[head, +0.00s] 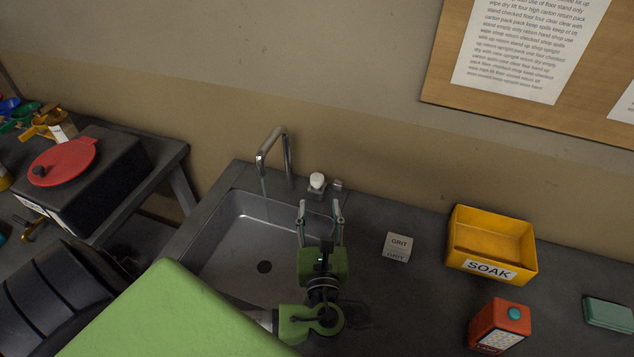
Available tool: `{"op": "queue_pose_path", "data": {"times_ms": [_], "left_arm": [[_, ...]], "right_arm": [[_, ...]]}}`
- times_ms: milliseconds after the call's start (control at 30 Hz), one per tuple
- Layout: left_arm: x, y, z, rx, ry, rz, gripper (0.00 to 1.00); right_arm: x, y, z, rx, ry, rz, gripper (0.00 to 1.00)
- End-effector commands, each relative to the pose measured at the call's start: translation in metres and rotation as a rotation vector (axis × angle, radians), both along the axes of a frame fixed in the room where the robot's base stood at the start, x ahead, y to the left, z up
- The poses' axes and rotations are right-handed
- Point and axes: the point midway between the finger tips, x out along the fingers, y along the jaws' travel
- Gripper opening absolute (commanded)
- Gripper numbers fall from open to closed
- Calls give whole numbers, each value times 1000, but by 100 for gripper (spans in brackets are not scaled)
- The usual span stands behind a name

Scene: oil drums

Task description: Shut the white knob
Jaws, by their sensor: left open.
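The white knob (317,181) sits on a small metal base behind the sink, to the right of the curved metal tap (272,158). A thin stream of water (264,186) appears to hang below the tap's mouth. My left gripper (320,207) is open, its two grey fingers pointing at the knob from the front. In the picture the fingertips are just below the knob, and nothing is between them. I cannot tell the exact gap in depth. My right gripper does not show.
The sink basin (225,245) lies left of my gripper. A second, metal knob (338,185) stands close right of the white one. A GRIT block (397,247), a yellow SOAK tray (490,228), a red container (499,325) and a green block (608,314) stand on the right counter.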

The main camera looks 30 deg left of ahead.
Motion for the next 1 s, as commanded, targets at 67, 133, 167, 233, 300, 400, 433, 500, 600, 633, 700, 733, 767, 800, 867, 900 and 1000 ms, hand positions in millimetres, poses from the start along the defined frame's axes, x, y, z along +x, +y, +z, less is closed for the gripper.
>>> {"op": "queue_pose_path", "data": {"times_ms": [67,133,167,233,300,400,433,500,600,633,700,733,767,800,867,900,1000], "left_arm": [[0,0,-16,-1,0,0,43],[0,0,-25,-1,0,0,43],[0,0,-28,-1,0,0,43],[0,0,-37,-1,0,0,43],[0,0,-47,-1,0,0,43],[0,0,-56,-1,0,0,43],[0,0,-60,-1,0,0,43],[0,0,-62,-1,0,0,43],[3,2,-61,0,-1,0,43],[5,3,-60,1,-2,0,43],[12,8,-59,2,-1,0,43],[16,12,-58,3,-1,1,43],[20,15,-58,3,-3,2,43],[26,19,-57,2,-3,2,43],[37,27,-57,5,-3,2,43],[44,32,-57,3,-3,2,43],[62,45,-57,4,-2,2,43]], "right_arm": [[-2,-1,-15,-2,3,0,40],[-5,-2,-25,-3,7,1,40],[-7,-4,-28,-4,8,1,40],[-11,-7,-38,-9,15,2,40],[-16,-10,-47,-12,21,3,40],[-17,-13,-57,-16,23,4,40],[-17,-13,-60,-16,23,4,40],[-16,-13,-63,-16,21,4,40],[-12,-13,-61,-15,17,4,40],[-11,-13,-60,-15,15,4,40],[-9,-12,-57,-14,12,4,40],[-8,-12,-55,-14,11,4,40],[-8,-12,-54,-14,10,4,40],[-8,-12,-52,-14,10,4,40],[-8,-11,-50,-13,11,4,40],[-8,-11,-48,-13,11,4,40],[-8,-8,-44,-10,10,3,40]]}}
